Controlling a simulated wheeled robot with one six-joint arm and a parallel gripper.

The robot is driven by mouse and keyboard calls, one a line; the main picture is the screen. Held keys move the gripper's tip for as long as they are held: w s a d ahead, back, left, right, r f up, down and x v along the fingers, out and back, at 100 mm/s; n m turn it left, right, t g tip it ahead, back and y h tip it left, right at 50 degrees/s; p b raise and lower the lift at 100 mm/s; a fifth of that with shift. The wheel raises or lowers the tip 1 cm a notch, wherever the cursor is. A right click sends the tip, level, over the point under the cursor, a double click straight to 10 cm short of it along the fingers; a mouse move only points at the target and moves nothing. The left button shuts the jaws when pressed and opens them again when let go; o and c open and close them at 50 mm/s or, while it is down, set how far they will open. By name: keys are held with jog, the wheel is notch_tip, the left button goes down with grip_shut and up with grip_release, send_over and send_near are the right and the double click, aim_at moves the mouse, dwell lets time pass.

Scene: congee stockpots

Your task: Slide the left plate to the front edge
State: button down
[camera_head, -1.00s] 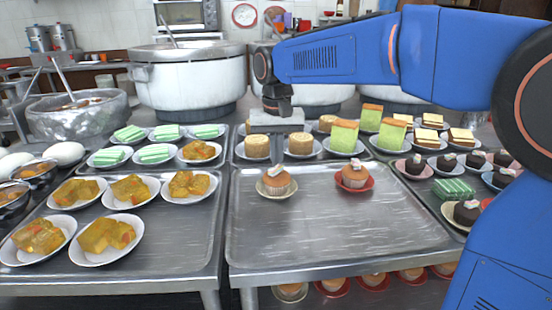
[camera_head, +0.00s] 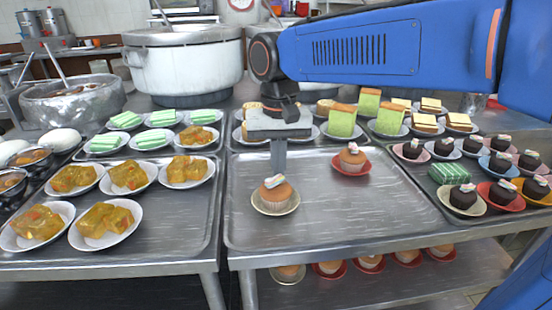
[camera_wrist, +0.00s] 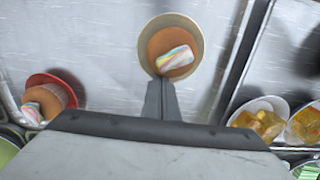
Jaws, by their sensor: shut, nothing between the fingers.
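The left plate (camera_head: 275,212) is cream and carries a cupcake (camera_head: 275,189) with a striped topping. It lies on the bare metal tray (camera_head: 330,222), left of centre, with clear tray between it and the front edge (camera_head: 345,246). My gripper (camera_head: 278,170) is shut and empty, pointing down just behind this plate. In the wrist view the closed fingertips (camera_wrist: 162,84) are at the rim of the cream plate (camera_wrist: 199,52); they look to be touching it. The cupcake stands upright on the plate.
A red plate (camera_head: 351,172) with another cupcake sits farther back and right on the same tray. A left tray (camera_head: 190,225) holds plates of yellow cakes; a right tray holds dark cupcakes. Green and layered cakes and large pots (camera_head: 185,70) stand behind.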

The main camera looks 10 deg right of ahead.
aim_at(281, 189)
jog(key=s, duration=0.6)
jog(key=shift+s, duration=0.2)
